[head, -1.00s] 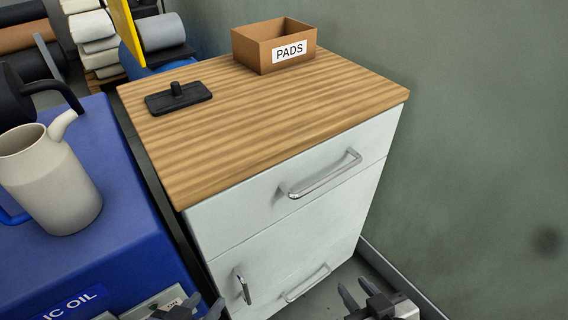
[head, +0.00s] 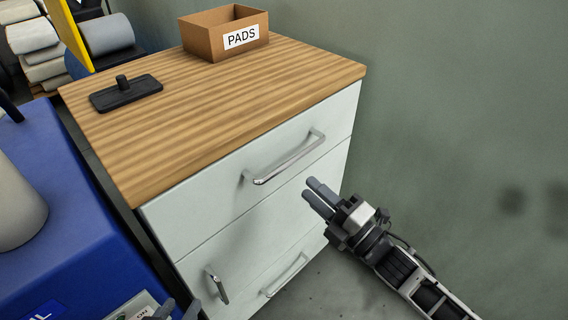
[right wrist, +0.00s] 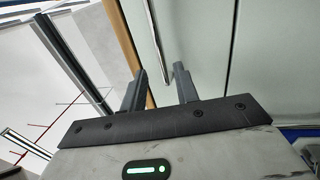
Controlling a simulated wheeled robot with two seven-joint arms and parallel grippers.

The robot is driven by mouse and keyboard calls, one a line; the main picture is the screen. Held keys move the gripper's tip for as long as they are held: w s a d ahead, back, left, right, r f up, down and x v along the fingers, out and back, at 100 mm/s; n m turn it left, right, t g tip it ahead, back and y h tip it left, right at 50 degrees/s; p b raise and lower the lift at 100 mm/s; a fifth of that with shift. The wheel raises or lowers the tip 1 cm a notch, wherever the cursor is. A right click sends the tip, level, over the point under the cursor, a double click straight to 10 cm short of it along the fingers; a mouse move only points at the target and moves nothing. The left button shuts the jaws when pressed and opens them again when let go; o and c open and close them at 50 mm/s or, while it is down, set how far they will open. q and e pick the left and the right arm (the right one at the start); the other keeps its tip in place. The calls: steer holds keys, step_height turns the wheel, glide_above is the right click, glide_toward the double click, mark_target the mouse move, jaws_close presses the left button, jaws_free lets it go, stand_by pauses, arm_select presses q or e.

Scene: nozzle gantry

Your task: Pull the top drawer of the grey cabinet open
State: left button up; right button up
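The grey cabinet (head: 165,242) has a pale front and a striped wooden top. Its top drawer (head: 210,200) is shut, flush with the front, and carries a metal bar handle (head: 288,164). My right gripper (head: 318,195) is open and empty, below and right of that handle and apart from it in the head view. In the right wrist view, its two fingers (right wrist: 160,92) stand apart, with a metal bar (right wrist: 180,76) beyond them near the right finger. My left gripper (head: 178,312) is at the bottom edge, its fingers apart, partly cut off.
An open cardboard box marked PADS (head: 225,34) and a black plate with a knob (head: 126,93) lie on the cabinet top. A blue surface (head: 75,225) stands left; a green wall (head: 455,120) is right.

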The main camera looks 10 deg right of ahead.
mark_target(284, 163)
steer(key=x, duration=0.9)
jaws_close()
